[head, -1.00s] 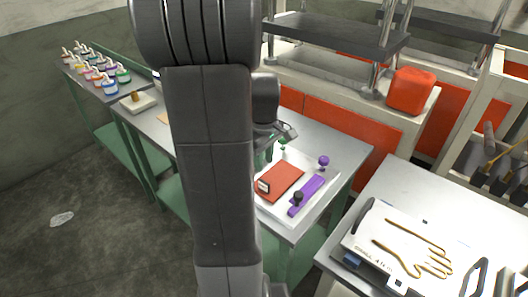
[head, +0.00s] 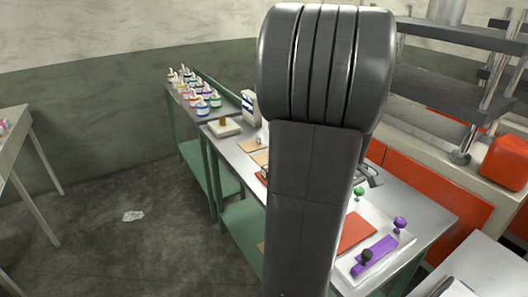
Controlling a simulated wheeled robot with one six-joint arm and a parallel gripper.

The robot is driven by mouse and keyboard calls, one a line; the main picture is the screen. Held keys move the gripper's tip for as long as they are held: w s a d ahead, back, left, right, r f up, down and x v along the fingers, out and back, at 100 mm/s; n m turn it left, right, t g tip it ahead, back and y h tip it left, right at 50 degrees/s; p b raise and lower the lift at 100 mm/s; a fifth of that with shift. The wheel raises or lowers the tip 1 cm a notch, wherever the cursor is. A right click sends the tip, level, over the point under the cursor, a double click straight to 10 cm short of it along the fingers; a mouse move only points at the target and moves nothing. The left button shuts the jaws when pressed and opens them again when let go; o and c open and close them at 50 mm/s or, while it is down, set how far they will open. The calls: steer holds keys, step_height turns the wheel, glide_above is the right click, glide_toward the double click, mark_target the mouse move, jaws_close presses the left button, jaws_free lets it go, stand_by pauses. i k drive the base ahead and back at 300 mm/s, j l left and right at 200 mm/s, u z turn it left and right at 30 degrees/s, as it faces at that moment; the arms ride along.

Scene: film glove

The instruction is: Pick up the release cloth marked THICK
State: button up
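A red-orange sheet (head: 357,230) lies in a pale tray (head: 345,275) at the near end of the metal-topped bench. A second reddish piece (head: 263,175), with what looks like a small label, peeks out at the left edge of my arm. Tan sheets (head: 260,156) lie just beyond it. I can read no marking, so I cannot tell which is the THICK cloth. My arm hides much of the bench. Only part of my gripper (head: 372,178) shows, to the right of my arm and above the bench; its fingers are not clear.
A purple strip (head: 375,254) with a dark knob lies in the tray, near a purple knob (head: 400,222) and a green knob (head: 359,192). Several colourful pots (head: 202,103) stand on the far bench. Another table (head: 15,140) is at far left. The floor between is mostly open.

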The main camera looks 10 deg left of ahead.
mark_target(253, 144)
steer(key=i+j+u, duration=0.1)
steer(key=i+j, duration=0.7)
steer(key=i+j+u, duration=0.15)
steer(key=i+j, duration=0.55)
steer(key=i, duration=0.2)
